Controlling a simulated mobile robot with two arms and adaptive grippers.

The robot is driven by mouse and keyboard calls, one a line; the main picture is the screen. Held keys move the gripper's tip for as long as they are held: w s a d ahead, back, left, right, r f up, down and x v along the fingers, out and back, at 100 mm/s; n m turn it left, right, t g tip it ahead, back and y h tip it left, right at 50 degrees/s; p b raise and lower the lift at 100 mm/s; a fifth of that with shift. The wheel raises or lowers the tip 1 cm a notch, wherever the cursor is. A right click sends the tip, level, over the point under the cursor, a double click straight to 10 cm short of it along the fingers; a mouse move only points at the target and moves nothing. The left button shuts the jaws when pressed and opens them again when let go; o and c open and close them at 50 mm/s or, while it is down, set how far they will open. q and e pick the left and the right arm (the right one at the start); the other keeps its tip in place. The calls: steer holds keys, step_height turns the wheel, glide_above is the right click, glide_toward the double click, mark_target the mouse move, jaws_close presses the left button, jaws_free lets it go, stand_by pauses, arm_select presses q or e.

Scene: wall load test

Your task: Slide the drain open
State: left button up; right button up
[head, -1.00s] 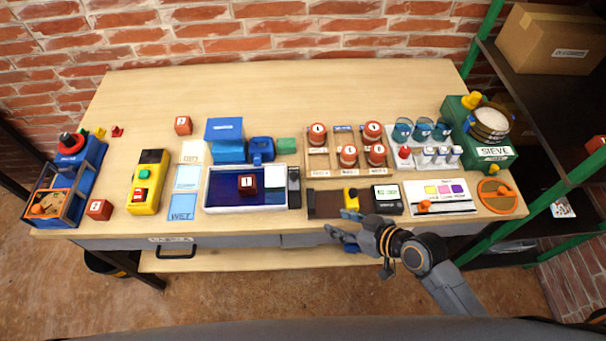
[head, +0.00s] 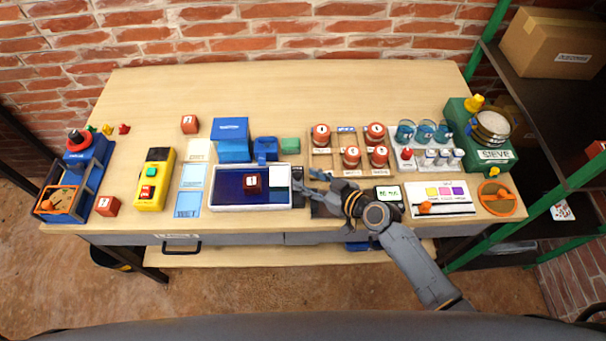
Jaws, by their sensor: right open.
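A shallow white-rimmed tray with a dark blue basin (head: 228,187) sits near the bench's front edge. A red cube marked 1 (head: 252,183) is in it. A narrow dark strip (head: 298,199) stands at the tray's right end; it may be the drain slide, but its label is too small to read. My right gripper (head: 309,181) is open and empty, its fingers pointing left beside this strip and partly over it. I cannot tell whether they touch it. My right arm hides much of the dark scale area behind it. My left gripper is not in view.
Right of the gripper are racks with red-capped jars (head: 351,157), a small display box (head: 389,197) and a white colour panel (head: 440,198). A blue block (head: 232,138) and blue jug (head: 266,148) stand behind the tray. The bench's back is clear.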

mark_target(297, 178)
steer(key=shift+x, duration=1.45)
jaws_close()
